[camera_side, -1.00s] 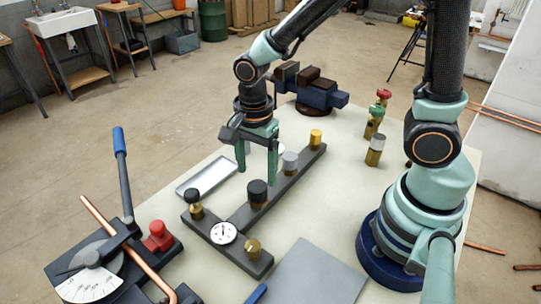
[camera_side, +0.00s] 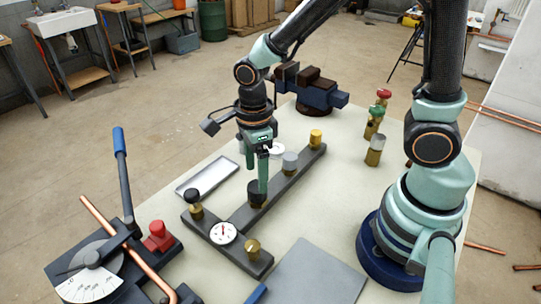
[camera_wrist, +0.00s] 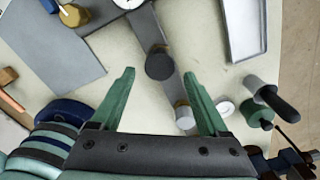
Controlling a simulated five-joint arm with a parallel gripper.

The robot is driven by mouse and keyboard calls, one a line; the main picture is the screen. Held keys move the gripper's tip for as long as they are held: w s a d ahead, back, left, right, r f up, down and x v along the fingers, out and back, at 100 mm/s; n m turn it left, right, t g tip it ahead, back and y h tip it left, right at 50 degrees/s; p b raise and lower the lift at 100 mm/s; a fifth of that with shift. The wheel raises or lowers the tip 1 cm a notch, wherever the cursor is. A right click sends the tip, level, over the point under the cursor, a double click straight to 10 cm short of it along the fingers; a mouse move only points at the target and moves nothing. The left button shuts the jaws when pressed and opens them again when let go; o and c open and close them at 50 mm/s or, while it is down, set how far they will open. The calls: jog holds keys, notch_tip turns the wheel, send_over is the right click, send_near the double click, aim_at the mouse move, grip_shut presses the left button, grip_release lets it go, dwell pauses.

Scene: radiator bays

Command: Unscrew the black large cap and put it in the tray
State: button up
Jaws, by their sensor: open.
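The black large cap (camera_side: 257,188) sits on a brass stub on the dark manifold bar (camera_side: 275,188). In the wrist view the cap (camera_wrist: 160,66) shows as a dark disc between and just beyond my fingertips. My gripper (camera_side: 259,178) is open and empty above the cap; its green fingers (camera_wrist: 158,75) are spread to either side. In the side view one finger overlaps the cap's top, and I cannot tell whether it touches. The silver tray (camera_side: 193,191) lies empty on the table left of the bar. Its rim also shows in the wrist view (camera_wrist: 231,40).
A pipe bender (camera_side: 110,250) stands at front left, a vise (camera_side: 312,90) behind. Brass valves (camera_side: 374,150) stand right.

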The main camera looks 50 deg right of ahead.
aim_at(257, 186)
jog(key=shift+f, duration=2.25)
jog(key=shift+c, duration=0.3)
